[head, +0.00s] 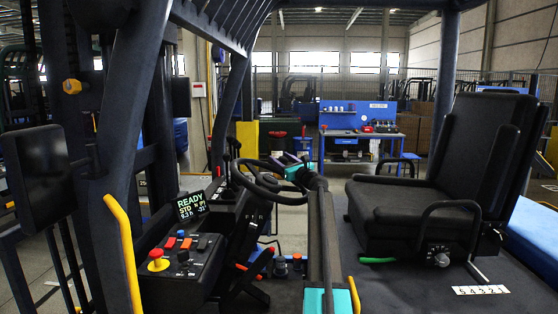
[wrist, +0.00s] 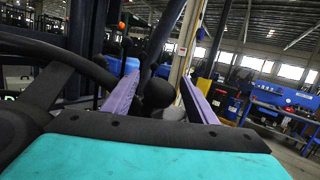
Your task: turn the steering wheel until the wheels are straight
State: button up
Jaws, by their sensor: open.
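The black steering wheel (head: 262,184) stands tilted in the cab, left of the seat, in the head view. Its thick rim (wrist: 58,52) crosses the left of the wrist view. A round black knob (wrist: 158,93) shows in the wrist view between the two purple fingers of my gripper (wrist: 160,98). The fingers are apart, with a visible gap on each side of the knob. In the head view my gripper (head: 291,159) is at the wheel's far right side, partly hidden by my own teal and black arm. The road wheels are not in view.
A display (head: 190,206) reading READY and a console (head: 181,261) with a red button stand left of the wheel. The black seat (head: 436,165) is at right. Dark cab posts and a yellow handrail (head: 125,258) frame the left. A blue workbench (head: 360,132) stands beyond.

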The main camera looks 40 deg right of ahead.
jog(key=b+v, duration=0.3)
jog(key=v, duration=0.8)
jog(key=shift+s, duration=0.1)
jog(key=shift+c, duration=0.4)
